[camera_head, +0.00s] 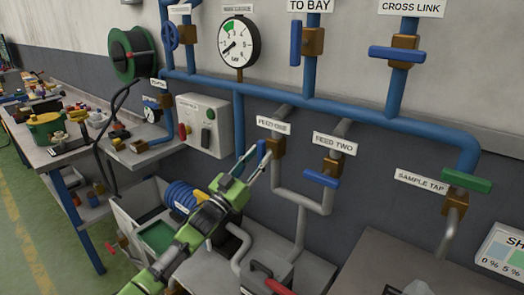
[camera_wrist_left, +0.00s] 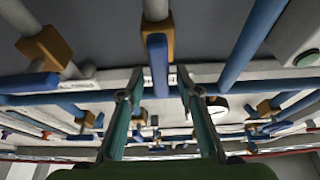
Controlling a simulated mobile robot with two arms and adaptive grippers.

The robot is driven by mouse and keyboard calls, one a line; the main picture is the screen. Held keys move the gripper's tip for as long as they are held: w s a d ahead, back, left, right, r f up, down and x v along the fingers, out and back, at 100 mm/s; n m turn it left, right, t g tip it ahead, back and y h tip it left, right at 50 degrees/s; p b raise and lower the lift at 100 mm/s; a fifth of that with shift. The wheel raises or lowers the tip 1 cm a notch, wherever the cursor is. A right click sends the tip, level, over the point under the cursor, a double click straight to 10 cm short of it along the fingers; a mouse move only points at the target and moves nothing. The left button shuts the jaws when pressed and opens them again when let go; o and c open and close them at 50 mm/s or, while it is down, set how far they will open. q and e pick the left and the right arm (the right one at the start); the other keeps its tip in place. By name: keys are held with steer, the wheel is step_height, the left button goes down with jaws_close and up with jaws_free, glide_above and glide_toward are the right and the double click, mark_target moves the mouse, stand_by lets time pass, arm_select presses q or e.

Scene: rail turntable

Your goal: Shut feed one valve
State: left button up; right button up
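The feed one valve has a brown body (camera_head: 276,148) on a grey pipe below the "FEED ONE" label (camera_head: 274,127). Its blue lever (camera_head: 262,149) looks roughly upright, in line with the pipe. My left gripper (camera_head: 252,162) is open, its two fingertips close to the lever, one on either side of it in the picture. In the left wrist view the blue lever (camera_wrist_left: 159,68) shows between the spread fingers (camera_wrist_left: 159,84), with clear gaps at both sides. I see no contact. My right gripper is out of view.
The feed two valve, with its blue lever (camera_head: 321,178) across its pipe, is close on the right. A grey switch box (camera_head: 205,125) is on the left. A pressure gauge (camera_head: 238,42) hangs above. Blue pipes run along the wall, and a grey bin (camera_head: 125,215) stands below left.

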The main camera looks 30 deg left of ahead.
arm_select(q)
steer(key=shift+x, duration=0.95)
steer(key=shift+f, duration=0.1)
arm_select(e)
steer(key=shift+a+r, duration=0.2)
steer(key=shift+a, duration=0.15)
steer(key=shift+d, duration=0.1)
arm_select(q)
jaws_close()
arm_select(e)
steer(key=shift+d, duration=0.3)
